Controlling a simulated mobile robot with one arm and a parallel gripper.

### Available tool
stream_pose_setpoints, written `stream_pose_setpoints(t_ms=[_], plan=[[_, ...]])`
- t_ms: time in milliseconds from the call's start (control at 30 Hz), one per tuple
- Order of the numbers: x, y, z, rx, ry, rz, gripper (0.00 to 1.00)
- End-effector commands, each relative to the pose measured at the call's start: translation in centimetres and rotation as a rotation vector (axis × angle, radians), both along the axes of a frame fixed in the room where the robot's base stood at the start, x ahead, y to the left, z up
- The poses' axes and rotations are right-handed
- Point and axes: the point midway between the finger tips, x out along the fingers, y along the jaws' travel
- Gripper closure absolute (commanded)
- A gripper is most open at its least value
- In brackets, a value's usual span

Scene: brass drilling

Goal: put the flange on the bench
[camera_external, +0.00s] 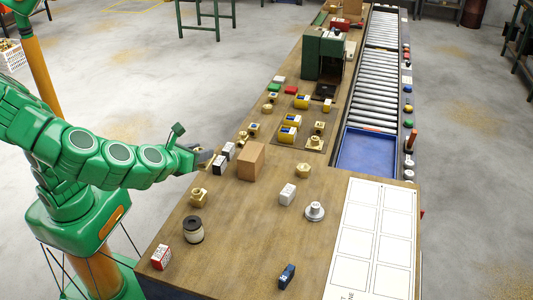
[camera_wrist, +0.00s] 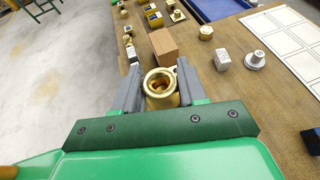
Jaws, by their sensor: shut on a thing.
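My gripper (camera_wrist: 156,84) is shut on a hollow brass piece (camera_wrist: 161,88) with a round rim, held between its two grey fingers. I cannot tell from its visible end whether this is the flange. In the external view my gripper (camera_external: 207,158) is at the left edge of the wooden bench (camera_external: 245,235), beside two small black-and-white boxes; the held piece is not clear there. A silver flange-like part (camera_external: 315,211) with a round base stands on the bench, well to the right of my gripper. It also shows in the wrist view (camera_wrist: 255,60).
A brown box (camera_external: 251,162) stands just right of my gripper. A brass fitting (camera_external: 198,197) and a dark-topped jar (camera_external: 193,230) stand near the left edge. A white block (camera_external: 287,195) is mid-bench.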

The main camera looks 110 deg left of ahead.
Motion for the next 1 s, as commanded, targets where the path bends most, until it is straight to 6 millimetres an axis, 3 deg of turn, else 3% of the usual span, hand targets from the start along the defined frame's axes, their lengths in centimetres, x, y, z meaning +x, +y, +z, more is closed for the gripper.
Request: stream_pose_setpoints(t_ms=[100,467,1000], plan=[[0.0,0.0,2.0,-0.003,-0.006,-0.003,1.00],[2.2,3.1,1.3,0.000,0.000,-0.030,1.00],[6.5,10.6,0.8,0.001,0.000,-0.116,1.00]])
